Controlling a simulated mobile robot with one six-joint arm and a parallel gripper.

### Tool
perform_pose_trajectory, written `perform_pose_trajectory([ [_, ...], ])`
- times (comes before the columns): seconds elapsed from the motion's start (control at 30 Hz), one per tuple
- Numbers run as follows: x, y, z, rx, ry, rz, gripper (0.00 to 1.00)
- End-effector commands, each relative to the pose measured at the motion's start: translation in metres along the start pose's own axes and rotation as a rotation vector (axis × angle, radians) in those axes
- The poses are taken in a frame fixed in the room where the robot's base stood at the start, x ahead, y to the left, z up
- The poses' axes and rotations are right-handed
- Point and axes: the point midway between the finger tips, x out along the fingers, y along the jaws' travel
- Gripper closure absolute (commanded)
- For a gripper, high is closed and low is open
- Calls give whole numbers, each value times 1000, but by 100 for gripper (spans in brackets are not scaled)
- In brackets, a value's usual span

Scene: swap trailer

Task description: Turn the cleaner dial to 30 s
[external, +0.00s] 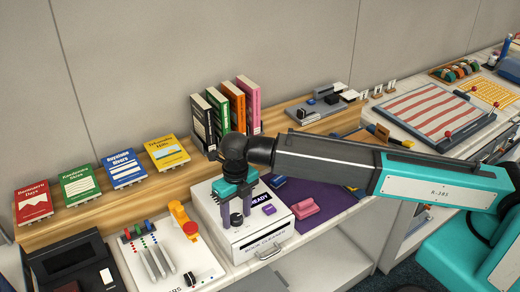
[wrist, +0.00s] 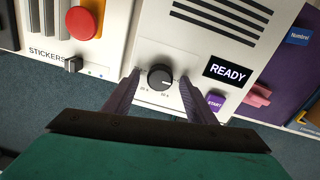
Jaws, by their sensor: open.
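In the external view my gripper (external: 236,216) points down over the cleaner's front part.
A stickers machine (external: 160,255) with levers and an orange-red knob stands left of the cleaner. Upright books (external: 235,105) stand on the shelf behind.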

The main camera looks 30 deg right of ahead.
Motion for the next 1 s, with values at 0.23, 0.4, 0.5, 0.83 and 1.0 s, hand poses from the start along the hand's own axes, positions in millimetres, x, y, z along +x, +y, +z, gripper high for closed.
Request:
perform_pose_trajectory([
  [0.23, 0, 0, 0, 0, 0, 0, 61],
  [0.4, 0, 0, 0, 0, 0, 0, 90],
  [0.5, 0, 0, 0, 1, 0, 0, 90],
  [0.83, 0, 0, 0, 56, -2, 0, 90],
  [1.0, 0, 1, 0, 139, -5, 1, 90],
])
